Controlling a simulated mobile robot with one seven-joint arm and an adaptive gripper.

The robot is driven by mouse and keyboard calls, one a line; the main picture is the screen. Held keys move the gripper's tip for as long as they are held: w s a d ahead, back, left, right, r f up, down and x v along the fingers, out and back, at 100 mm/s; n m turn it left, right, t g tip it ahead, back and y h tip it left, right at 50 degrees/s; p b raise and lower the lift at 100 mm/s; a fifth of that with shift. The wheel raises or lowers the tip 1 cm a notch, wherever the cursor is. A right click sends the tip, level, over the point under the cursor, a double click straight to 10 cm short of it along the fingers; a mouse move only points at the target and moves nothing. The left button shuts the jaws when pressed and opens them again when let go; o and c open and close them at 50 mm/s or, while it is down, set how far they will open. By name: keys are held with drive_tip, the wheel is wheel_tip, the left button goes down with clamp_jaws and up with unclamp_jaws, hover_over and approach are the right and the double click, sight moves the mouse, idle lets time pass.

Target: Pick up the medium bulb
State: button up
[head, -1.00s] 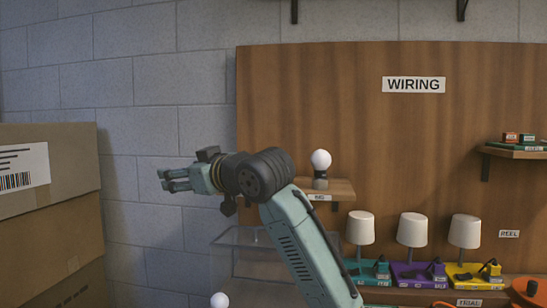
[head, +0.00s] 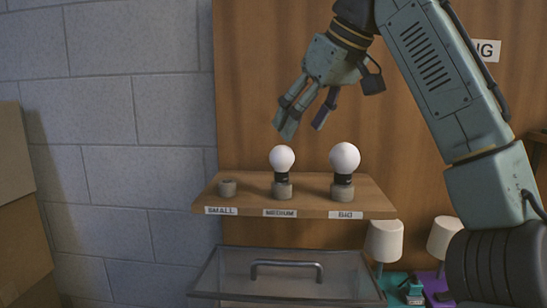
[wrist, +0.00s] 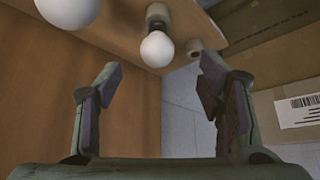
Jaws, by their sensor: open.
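The medium bulb (head: 282,159) is a white globe with a black base. It stands upright in a round holder (head: 282,189) above the MEDIUM label (head: 280,213) on a wooden shelf (head: 300,206). My gripper (head: 304,128) is open and empty, pointing down, above the medium bulb and slightly to its right in the head view. In the wrist view the medium bulb (wrist: 157,49) appears beyond and between the open fingers (wrist: 155,85), apart from them.
The larger bulb (head: 345,158) stands in the BIG holder just to the right. The SMALL holder (head: 227,187) is empty. A clear bin with a handle (head: 287,265) is below the shelf. Lamps (head: 384,240) stand lower right. Cardboard boxes (head: 20,200) are at the left.

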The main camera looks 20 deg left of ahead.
sight(287, 149)
drive_tip(key=x, duration=0.4)
drive_tip(key=shift+w+a+f, duration=0.1)
drive_tip(key=shift+f, duration=0.25)
drive_tip(key=x, duration=0.5)
drive_tip(key=shift+w+a+r+p, duration=0.2)
drive_tip(key=shift+w+r+p, duration=0.1)
drive_tip(key=shift+w+p, duration=0.1)
drive_tip(key=shift+a+f, duration=0.1)
drive_tip(key=shift+f, duration=0.15)
drive_tip(key=c, duration=1.1)
